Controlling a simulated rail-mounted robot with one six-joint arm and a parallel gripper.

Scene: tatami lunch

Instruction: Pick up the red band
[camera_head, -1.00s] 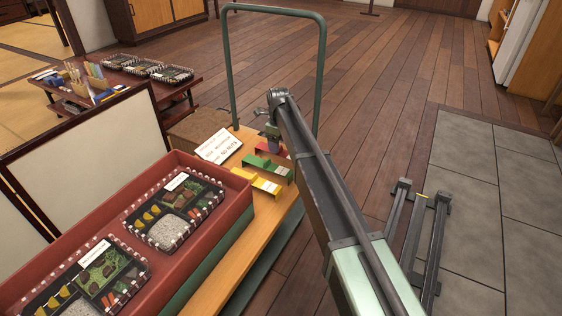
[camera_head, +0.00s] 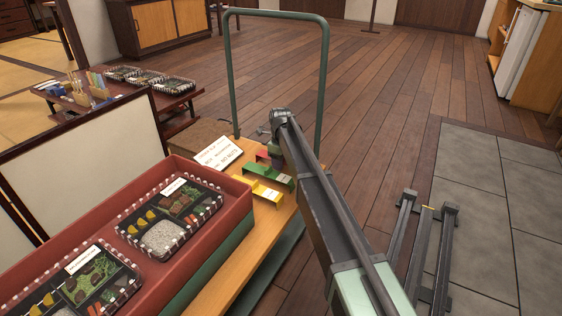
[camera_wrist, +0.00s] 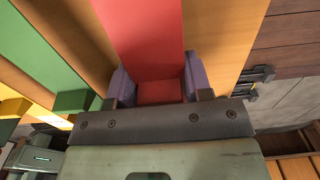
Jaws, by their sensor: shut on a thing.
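The red band (camera_wrist: 150,35) fills the upper middle of the wrist view, lying along the wooden board. My gripper (camera_wrist: 158,88) is shut on its near end, with a purple-grey finger on either side. In the head view the red band (camera_head: 263,155) is a small red piece at the far end of the wooden board, partly hidden by my arm. The gripper's jaws there are mostly hidden behind the arm. I cannot tell whether the band touches the board.
A green band (camera_head: 268,173) and a yellow band (camera_head: 262,190) lie beside it on the wooden board (camera_head: 225,262). A red crate (camera_head: 238,208) with lunch boxes is at left. A green handle rail (camera_head: 232,75) rises behind.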

